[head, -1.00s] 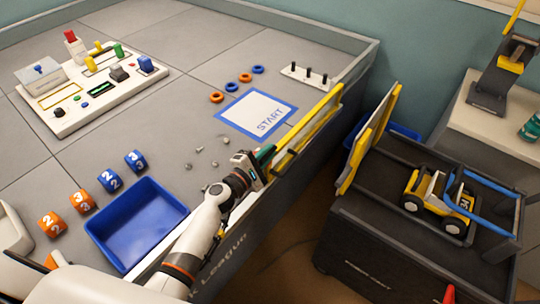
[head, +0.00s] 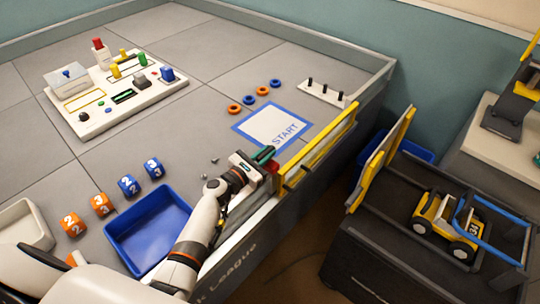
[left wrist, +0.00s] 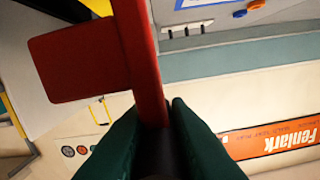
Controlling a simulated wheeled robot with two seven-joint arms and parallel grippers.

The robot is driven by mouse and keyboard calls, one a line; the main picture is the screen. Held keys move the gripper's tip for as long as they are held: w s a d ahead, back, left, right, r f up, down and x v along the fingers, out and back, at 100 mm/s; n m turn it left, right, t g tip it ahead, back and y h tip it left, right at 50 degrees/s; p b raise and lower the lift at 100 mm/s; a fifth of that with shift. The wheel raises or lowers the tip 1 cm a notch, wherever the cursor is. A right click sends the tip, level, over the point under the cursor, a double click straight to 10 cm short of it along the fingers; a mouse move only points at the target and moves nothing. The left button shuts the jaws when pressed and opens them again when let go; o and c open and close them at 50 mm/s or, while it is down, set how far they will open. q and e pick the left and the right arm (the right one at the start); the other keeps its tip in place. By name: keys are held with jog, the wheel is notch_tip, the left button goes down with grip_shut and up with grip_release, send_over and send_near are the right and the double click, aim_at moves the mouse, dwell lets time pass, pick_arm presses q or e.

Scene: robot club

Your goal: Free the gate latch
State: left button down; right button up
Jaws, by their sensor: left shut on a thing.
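The gate (head: 318,146) is a yellow-edged panel along the field's front wall, beside the START square. The latch is red; a small bit of it (head: 273,168) shows at the near end of the gate in the head view. In the left wrist view the latch (left wrist: 147,55) is a long red bar with a wide flat tab on its left. My left gripper (head: 268,158) is at this end of the gate. Its green fingers (left wrist: 152,118) are shut on the red bar, one on each side. The bar's lower end is hidden between them. My right gripper is not in view.
A dark cart (head: 372,242) with a yellow toy vehicle (head: 446,222) and a raised yellow-edged panel (head: 380,160) stands right of the field, across a gap. A blue bin (head: 150,226) and several numbered cubes lie left of my arm. The START square (head: 270,126) is bare.

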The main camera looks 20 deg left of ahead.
pick_arm(q)
jog(key=shift+w+a+f+n, duration=0.2)
jog(key=shift+a+n, duration=0.4)
jog(key=shift+n, duration=0.3)
jog(key=c, duration=1.4)
grip_release()
jog(key=shift+o, duration=0.2)
jog(key=shift+s, duration=0.1)
jog(key=v, duration=1.2)
jog(key=shift+b, duration=0.4)
jog(key=shift+r, duration=0.1)
